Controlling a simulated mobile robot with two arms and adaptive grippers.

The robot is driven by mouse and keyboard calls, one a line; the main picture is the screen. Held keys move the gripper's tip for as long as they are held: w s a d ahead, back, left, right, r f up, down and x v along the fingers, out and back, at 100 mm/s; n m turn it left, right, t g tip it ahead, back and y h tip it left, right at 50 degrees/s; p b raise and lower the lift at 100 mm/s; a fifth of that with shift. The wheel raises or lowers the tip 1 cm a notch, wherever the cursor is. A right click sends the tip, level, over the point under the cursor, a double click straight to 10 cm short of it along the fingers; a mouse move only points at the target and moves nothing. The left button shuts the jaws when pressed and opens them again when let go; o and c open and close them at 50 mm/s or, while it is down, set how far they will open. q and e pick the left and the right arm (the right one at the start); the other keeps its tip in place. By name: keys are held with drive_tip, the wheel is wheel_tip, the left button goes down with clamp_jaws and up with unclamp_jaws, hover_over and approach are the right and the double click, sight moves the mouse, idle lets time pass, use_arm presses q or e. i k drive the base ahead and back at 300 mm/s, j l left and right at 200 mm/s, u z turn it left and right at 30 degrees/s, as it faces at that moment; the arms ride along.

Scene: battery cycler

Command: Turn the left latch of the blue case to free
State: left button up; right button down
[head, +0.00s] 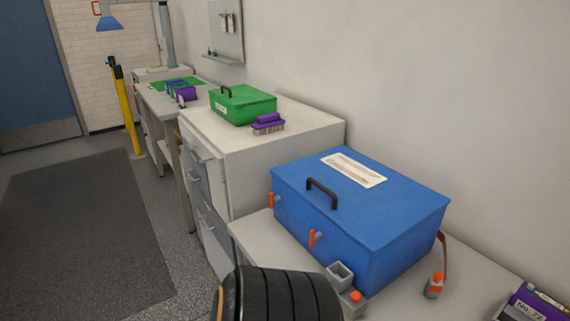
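The blue case (350,215) stands closed on a light bench (255,240), with a black handle (321,190) and a white label (353,169) on its lid. Its front face carries two latches, each an orange bar with a small grey knob. The left latch (273,200) is near the far front corner. The right latch (312,239) is nearer the camera. Both orange bars look roughly upright. The latches are small, so their exact angle is hard to tell. Neither of my grippers is in the head view.
A grey holder (340,273) and an orange-topped piece (355,297) stand before the case. Another orange-topped piece (435,286) is to its right. A black ribbed shape (275,297) fills the bottom middle. A green box (242,105) and purple brush (268,122) sit on the neighbouring cabinet.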

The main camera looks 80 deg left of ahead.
sight(273, 198)
drive_tip(key=u, duration=1.8)
